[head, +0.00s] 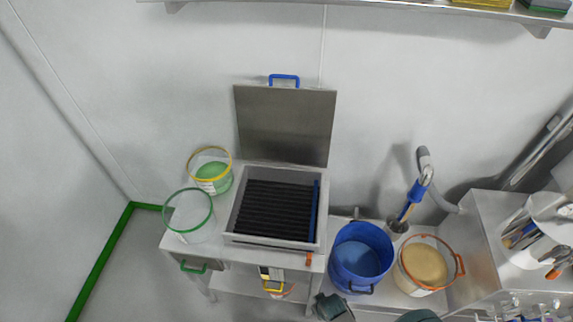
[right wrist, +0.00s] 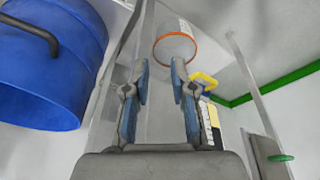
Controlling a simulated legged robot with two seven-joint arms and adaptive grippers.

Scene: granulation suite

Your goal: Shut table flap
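The table flap (head: 284,124) is a grey metal panel standing raised against the wall, with a blue handle (head: 284,77) on its top edge. Below it, the table (head: 228,241) has an open square recess with dark ribs (head: 272,210) and a blue strip along its right side. My right gripper (right wrist: 160,80) is open in the right wrist view, its two fingers apart with nothing between them. It is low, near the blue bucket, away from the flap. Dark parts that look like my arm show at the bottom edge of the head view. My left gripper is not in view.
A yellow-rimmed tub (head: 210,170) and a green-rimmed tub (head: 189,215) stand left of the recess. A blue bucket (head: 361,257) and an orange-rimmed bucket (head: 425,264) stand to the right. A shelf (head: 370,9) runs above. A green drawer handle (head: 193,268) sticks out at the front.

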